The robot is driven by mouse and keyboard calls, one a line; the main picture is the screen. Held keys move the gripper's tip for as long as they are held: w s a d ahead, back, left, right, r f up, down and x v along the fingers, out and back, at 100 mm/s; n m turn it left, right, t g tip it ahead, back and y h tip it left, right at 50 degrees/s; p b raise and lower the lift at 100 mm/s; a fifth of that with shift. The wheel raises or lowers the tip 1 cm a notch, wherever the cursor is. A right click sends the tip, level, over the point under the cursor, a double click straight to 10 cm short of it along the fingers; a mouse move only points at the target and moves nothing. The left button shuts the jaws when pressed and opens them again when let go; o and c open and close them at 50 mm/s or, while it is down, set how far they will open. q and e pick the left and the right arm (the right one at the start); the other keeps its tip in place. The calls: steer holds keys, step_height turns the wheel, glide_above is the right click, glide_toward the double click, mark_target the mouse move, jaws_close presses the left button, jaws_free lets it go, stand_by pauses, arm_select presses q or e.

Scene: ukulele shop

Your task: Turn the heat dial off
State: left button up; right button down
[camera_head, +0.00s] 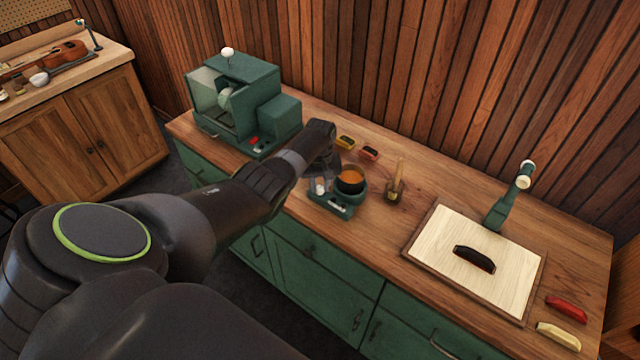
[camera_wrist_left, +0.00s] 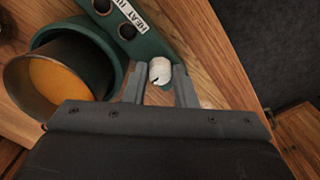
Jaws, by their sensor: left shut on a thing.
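The green heater base (camera_head: 329,203) stands near the front edge of the wooden counter and carries a dark pot (camera_wrist_left: 28,95) of amber liquid. In the left wrist view its panel (camera_wrist_left: 150,48) has a label reading "HEAT" and two black round parts. A white notched dial (camera_wrist_left: 160,71) sits at the panel's end; it also shows in the head view (camera_head: 320,186). My left gripper (camera_wrist_left: 159,88) reaches down beside the pot and is shut on the white dial, with one finger on each side. My right gripper is in neither view.
A green machine (camera_head: 240,100) stands left on the counter. A small brush-like tool (camera_head: 396,183) stands right of the pot. Farther right, a pale board (camera_head: 440,240) bears a dark block (camera_head: 474,259). Yellow and red pieces lie behind the pot.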

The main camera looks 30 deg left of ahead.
mark_target(320, 187)
arm_select(q)
steer(key=shift+w+r, duration=0.1)
steer(key=o, duration=1)
steer(key=shift+r+b, duration=0.45)
steer(key=shift+r, duration=0.85)
step_height(320, 187, up, 15)
steer(key=b, duration=0.2)
steer(key=shift+f+b, duration=0.1)
steer(key=shift+b, duration=0.25)
steer(key=shift+f, duration=0.1)
